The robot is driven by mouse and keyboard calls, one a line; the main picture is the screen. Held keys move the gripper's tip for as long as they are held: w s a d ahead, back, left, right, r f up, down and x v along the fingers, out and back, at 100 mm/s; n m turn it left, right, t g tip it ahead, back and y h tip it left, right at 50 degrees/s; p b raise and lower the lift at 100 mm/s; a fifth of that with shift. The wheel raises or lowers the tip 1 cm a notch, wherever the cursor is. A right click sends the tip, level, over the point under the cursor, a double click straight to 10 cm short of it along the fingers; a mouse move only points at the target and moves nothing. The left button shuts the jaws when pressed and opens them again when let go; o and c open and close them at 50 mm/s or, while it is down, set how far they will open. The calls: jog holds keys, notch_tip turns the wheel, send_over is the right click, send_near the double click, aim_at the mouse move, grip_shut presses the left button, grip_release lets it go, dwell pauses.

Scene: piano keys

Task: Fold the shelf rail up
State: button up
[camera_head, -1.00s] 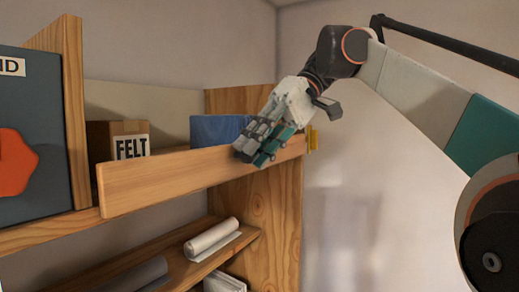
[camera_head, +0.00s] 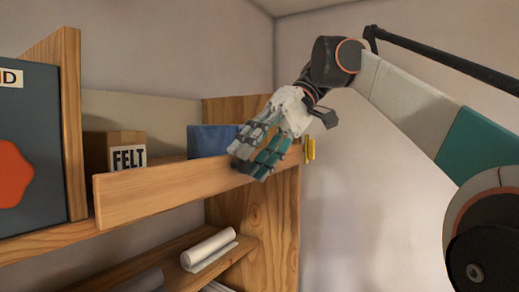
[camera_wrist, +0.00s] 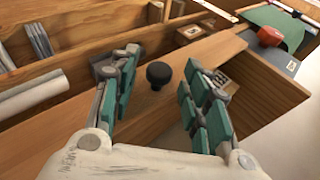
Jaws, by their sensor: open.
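The shelf rail (camera_head: 150,190) is a long plain wooden board along the front of the upper shelf in the head view. It stands up across the shelf front, partly hiding the goods behind it. In the wrist view the rail (camera_wrist: 190,62) runs diagonally and carries a round black knob (camera_wrist: 158,75). My gripper (camera_head: 250,165) is at the rail's right part in the head view and hides the knob there. In the wrist view my gripper (camera_wrist: 162,72) is open, with one finger group on each side of the knob and gaps visible between.
Behind the rail are a FELT box (camera_head: 128,157) and a blue item (camera_head: 208,139). A yellow piece (camera_head: 311,148) sits at the rail's right end. A white roll (camera_head: 209,249) lies on the lower shelf. The wall right of the shelf is bare.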

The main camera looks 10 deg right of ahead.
jog(key=v, duration=0.7)
jog(key=shift+w+d, duration=0.15)
dwell(0.6)
jog(key=shift+f, duration=0.1)
jog(key=s+d+f+m+t+h+b, duration=0.2)
jog(key=s+f+b, duration=0.3)
jog(key=f+b, duration=0.9)
jog(key=s+d+f+m+t+h+b, duration=0.3)
jog(key=f+b, duration=1.1)
jog(key=f, duration=3)
jog(key=s+d+f+m+t+h+b, duration=0.3)
jog(key=f+b, duration=1.1)
jog(key=f, duration=1.6)
jog(key=s+d+t, duration=0.1)
jog(key=s+t, duration=0.2)
jog(key=s, duration=0.3)
jog(key=shift+d, duration=0.15)
